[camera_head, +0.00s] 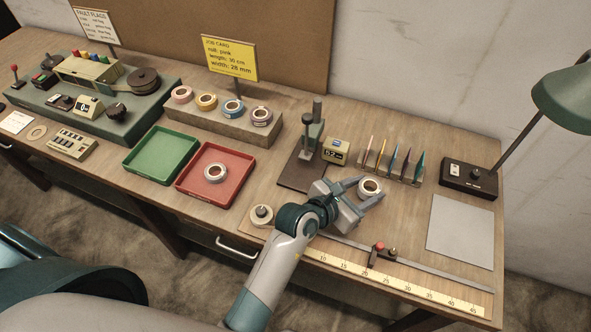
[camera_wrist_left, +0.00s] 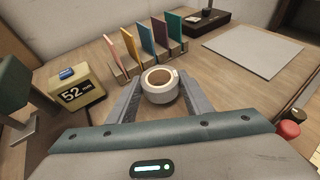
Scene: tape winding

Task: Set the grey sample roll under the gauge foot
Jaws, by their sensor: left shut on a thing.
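The grey sample roll (camera_head: 370,193), a pale ring with a brown core, is between the fingers of my left gripper (camera_head: 371,187). In the left wrist view the roll (camera_wrist_left: 161,96) sits at the fingertips, with a finger against each side. My left gripper (camera_wrist_left: 158,95) is shut on it. The gauge (camera_head: 313,132) is a dark green column on a brown base plate (camera_head: 297,176), left of my gripper. The roll is to the right of this plate, apart from it. In the left wrist view only part of the gauge (camera_wrist_left: 14,84) shows. My right gripper is not in view.
A yellow display (camera_head: 336,151) reading about 52 stands beside the gauge. A rack of coloured cards (camera_head: 393,167) is behind the roll. A red tray (camera_head: 240,190) holds another pale roll (camera_head: 215,172). A ruler (camera_head: 400,287) with a slider runs along the front edge.

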